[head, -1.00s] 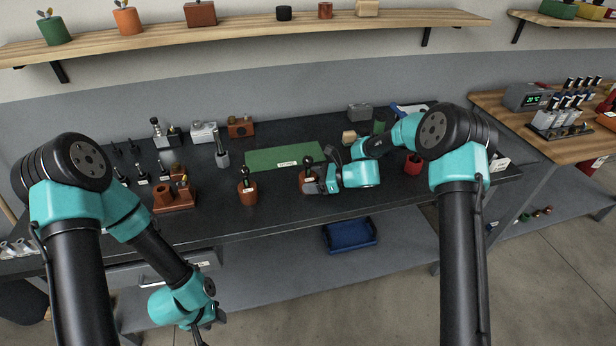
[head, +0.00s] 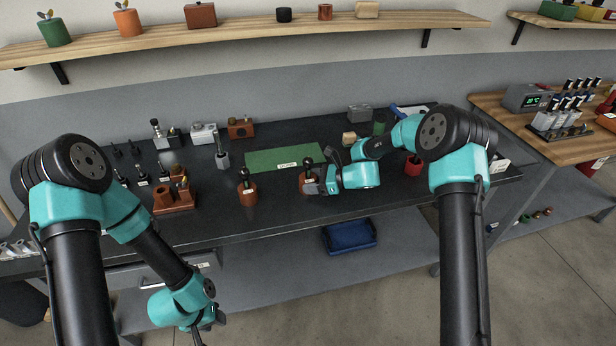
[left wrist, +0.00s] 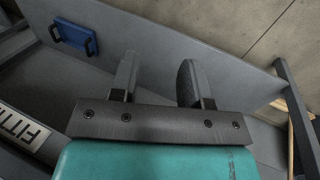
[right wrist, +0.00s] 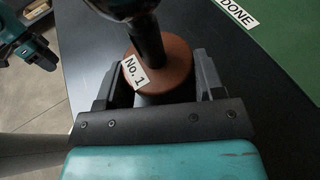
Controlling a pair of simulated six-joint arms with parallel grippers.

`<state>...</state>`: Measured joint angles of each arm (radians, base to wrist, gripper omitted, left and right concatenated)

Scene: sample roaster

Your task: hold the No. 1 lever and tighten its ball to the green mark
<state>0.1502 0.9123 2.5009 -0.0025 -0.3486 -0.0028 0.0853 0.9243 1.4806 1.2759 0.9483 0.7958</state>
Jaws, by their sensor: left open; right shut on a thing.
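The No. 1 lever (right wrist: 147,40) is black and stands upright in a round brown base (right wrist: 175,62) with a white "No. 1" label. In the head view its black ball (head: 308,161) shows on top of the brown base. My right gripper (head: 318,183) is shut on this base; in the right wrist view its fingers (right wrist: 163,85) lie on either side of it. No green mark can be made out on the lever. My left gripper (head: 205,322) is low in front of the table, with its fingers apart and nothing between them in the left wrist view (left wrist: 160,80).
A second brown base with a black-ball lever (head: 247,188) stands left of the held one. A green "DONE" mat (head: 284,158) lies behind them. A brown block stand (head: 174,199) and several small tools occupy the table's left. A blue tray (head: 349,236) rests on the lower shelf.

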